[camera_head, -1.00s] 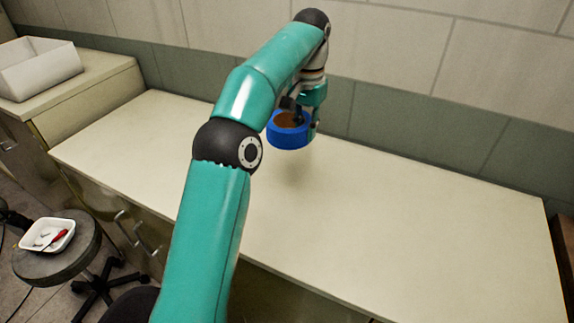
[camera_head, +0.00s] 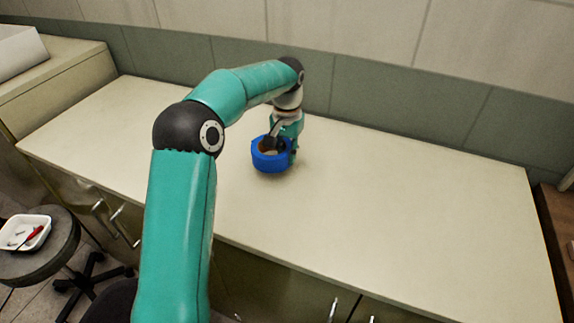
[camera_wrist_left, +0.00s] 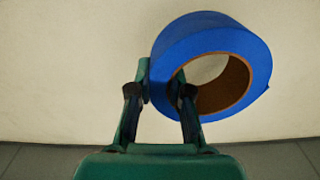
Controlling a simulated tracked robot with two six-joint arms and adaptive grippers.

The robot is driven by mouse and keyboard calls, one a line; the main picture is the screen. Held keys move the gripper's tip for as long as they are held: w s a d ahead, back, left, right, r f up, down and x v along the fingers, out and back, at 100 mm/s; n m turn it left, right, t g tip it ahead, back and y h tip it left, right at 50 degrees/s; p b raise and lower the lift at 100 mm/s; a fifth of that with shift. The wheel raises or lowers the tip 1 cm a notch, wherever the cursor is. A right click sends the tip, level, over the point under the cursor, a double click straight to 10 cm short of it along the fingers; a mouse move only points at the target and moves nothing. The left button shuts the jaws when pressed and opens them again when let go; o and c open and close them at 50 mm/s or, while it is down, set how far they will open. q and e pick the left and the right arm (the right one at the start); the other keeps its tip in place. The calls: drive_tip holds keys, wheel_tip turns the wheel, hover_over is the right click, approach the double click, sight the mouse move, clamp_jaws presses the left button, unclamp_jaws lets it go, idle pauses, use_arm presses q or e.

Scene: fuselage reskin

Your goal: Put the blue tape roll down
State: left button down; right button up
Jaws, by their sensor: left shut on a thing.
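The blue tape roll (camera_head: 270,160) has a brown core and is at the middle of the pale counter (camera_head: 400,210) in the head view. It is low, at or just above the surface; I cannot tell whether it touches. My left gripper (camera_head: 283,143) comes down from above and is shut on the roll's wall, on its right side. In the left wrist view the roll (camera_wrist_left: 212,65) shows large, with one finger of the left gripper (camera_wrist_left: 165,88) inside the core and one outside. My right gripper is not in view.
The counter is clear around the roll. A tiled wall (camera_head: 400,90) stands behind it. A white bin (camera_head: 18,50) sits on the raised unit at far left. A round stool (camera_head: 45,250) with a white tray (camera_head: 25,232) stands at lower left.

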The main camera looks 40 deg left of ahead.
sight(287, 165)
use_arm(q)
drive_tip(key=shift+f, duration=2)
drive_tip(key=c, duration=1.1)
unclamp_jaws()
wheel_tip(287, 165, up, 12)
drive_tip(key=shift+r+p, duration=0.1)
drive_tip(key=shift+p, duration=0.3)
